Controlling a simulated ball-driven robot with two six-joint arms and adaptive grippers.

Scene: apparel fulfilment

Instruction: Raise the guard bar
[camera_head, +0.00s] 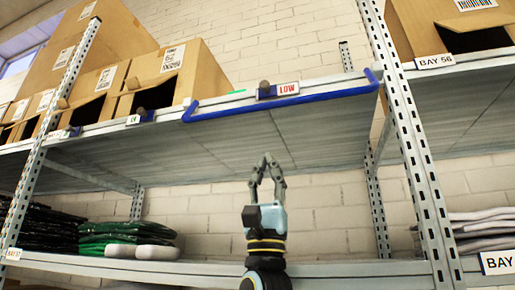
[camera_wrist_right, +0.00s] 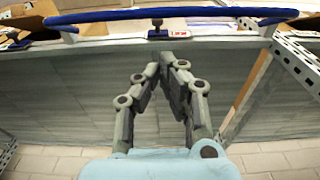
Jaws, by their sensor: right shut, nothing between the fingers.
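The guard bar (camera_head: 330,96) is a blue bar along the front edge of the upper shelf, hanging low against that edge between two end brackets. It also shows across the top of the right wrist view (camera_wrist_right: 190,13). A white "LOW" sign (camera_head: 288,88) with red letters sits just above the bar, beside a small knob (camera_head: 264,88). My right gripper (camera_head: 267,157) points up below the bar and shelf, apart from both. Its fingertips meet, with nothing between them; they also show in the right wrist view (camera_wrist_right: 167,58). My left gripper is not in view.
Open cardboard boxes (camera_head: 200,80) stand on the upper shelf at left, with another box (camera_head: 440,20) at upper right. Folded dark and green clothes (camera_head: 110,232) lie on the lower shelf (camera_head: 350,272). A perforated metal post (camera_head: 415,150) stands right of my gripper.

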